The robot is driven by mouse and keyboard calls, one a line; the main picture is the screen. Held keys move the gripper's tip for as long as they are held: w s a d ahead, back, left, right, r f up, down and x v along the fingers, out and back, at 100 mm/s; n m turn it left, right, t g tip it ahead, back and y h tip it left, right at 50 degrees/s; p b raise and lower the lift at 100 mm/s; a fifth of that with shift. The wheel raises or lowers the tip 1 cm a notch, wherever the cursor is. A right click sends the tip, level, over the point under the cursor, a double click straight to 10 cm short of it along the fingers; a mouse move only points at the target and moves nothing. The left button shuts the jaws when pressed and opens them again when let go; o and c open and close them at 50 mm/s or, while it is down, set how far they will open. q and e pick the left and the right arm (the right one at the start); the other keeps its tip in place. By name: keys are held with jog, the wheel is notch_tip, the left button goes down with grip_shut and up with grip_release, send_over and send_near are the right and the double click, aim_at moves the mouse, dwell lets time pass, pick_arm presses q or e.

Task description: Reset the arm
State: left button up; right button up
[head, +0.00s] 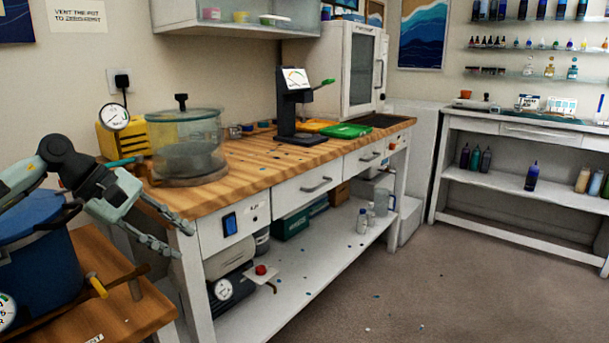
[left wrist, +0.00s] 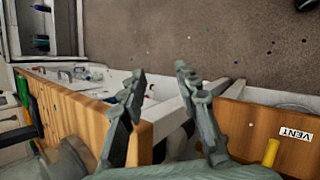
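My left gripper (head: 186,242) is at the left of the head view, in front of the near corner of the wooden workbench (head: 255,165). In the left wrist view the left gripper (left wrist: 160,72) has its two fingers apart, with nothing between them. My right gripper is in neither view. The task names no object besides the arm.
A clear pressure pot (head: 187,140) stands on the workbench near the gripper. A blue pot (head: 38,255) stands on a lower wooden table (head: 105,285) close below my left arm. A black stand (head: 293,105) and green tray (head: 347,131) are farther back.

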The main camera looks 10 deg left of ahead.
pick_arm(q)
jog(key=w+d+r+n+t+h, duration=0.1)
jog(key=w+d+n+t+h, duration=0.2)
jog(key=d+n, duration=0.4)
jog(key=w+d+n+t+h, duration=0.1)
jog(key=d+n+t+h, duration=0.1)
jog(key=d+n+h, duration=0.45)
jog(key=a+f+n+t+y, duration=0.45)
jog(key=f+n+y, duration=0.45)
jog(key=n, duration=0.6)
jog(key=a+f+n+t+y, duration=0.3)
jog(key=a+f+n+y, duration=0.4)
jog(key=f+n, duration=0.6)
jog(key=s+a+f+n+g+y, duration=0.25)
jog(key=s+f+n+g, duration=0.8)
jog(key=s+f, duration=0.65)
jog(key=s+d+f+n+g, duration=0.1)
jog(key=s+f+n, duration=0.1)
jog(key=s, duration=0.5)
jog(key=s+d+f+n+g, duration=0.1)
jog(key=s+d+f+n, duration=0.1)
jog(key=s+f, duration=0.3)
jog(key=shift+s+f+n+g, duration=0.2)
jog(key=shift+s+n+g, duration=0.2)
jog(key=shift+s+n, duration=0.5)
jog(key=shift+s+d+m, duration=0.1)
jog(key=shift+s+m, duration=0.05)
jog(key=shift+m, duration=0.15)
